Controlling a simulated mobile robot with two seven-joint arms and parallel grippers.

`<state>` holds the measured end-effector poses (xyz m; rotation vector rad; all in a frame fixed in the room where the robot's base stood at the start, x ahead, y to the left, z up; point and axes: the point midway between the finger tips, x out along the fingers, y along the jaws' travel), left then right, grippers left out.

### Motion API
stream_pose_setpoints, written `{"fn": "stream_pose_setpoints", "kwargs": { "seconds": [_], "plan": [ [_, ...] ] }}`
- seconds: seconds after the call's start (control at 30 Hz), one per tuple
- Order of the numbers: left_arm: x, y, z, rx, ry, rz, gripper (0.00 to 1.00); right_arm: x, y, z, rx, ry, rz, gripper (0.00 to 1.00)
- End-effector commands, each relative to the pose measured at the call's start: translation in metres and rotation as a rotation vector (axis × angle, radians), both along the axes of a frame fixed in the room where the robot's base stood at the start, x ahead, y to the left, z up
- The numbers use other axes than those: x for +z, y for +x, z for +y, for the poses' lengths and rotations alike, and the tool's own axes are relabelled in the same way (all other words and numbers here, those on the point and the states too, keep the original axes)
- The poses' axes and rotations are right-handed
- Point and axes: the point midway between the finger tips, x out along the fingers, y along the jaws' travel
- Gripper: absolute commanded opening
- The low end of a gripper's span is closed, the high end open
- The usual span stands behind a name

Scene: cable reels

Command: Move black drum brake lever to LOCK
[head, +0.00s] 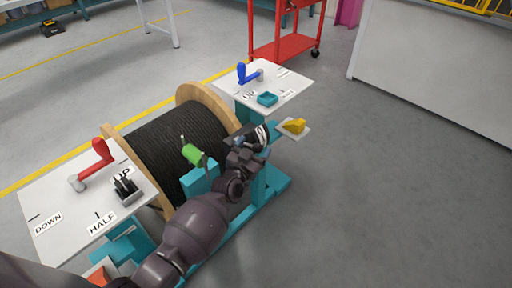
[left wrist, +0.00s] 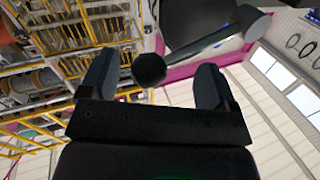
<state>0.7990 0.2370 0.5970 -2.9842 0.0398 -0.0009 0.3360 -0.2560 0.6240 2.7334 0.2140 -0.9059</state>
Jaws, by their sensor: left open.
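The black drum brake lever shows in the left wrist view as a grey rod with a round black knob (left wrist: 150,69), running up right to a grey hub. My left gripper (left wrist: 153,82) is open, with the knob between its two fingers as seen there; I cannot tell whether either finger touches it. In the head view my left gripper (head: 252,142) is at the near right side of the cable drum (head: 176,140), by a small plate with dark marks too small to read. The lever cannot be made out there. My right gripper is not in view.
A left panel (head: 62,207) carries a red crank (head: 97,160) and a black switch. A right panel (head: 290,85) carries a blue crank (head: 243,74) and a teal tray. A green handle (head: 192,154) and a yellow piece (head: 293,126) are near my arm. The floor at right is clear.

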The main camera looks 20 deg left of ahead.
Motion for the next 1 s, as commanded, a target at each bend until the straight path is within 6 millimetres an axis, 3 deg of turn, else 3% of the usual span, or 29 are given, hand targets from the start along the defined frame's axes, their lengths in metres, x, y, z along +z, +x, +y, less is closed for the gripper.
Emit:
{"fn": "stream_pose_setpoints", "kwargs": {
  "seconds": [0.47,0.9,1.0],
  "plan": [
    [0.0008,0.0092,-0.0004,0.0,0.0,0.0,0.82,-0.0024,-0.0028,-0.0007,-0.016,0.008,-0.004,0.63],
    [-0.0008,0.0085,0.0001,0.0,-0.002,0.002,0.15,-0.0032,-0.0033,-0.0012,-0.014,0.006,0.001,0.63],
    [-0.0021,0.008,0.0005,0.001,-0.003,0.005,0.08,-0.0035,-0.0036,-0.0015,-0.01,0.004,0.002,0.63]
  ]
}}
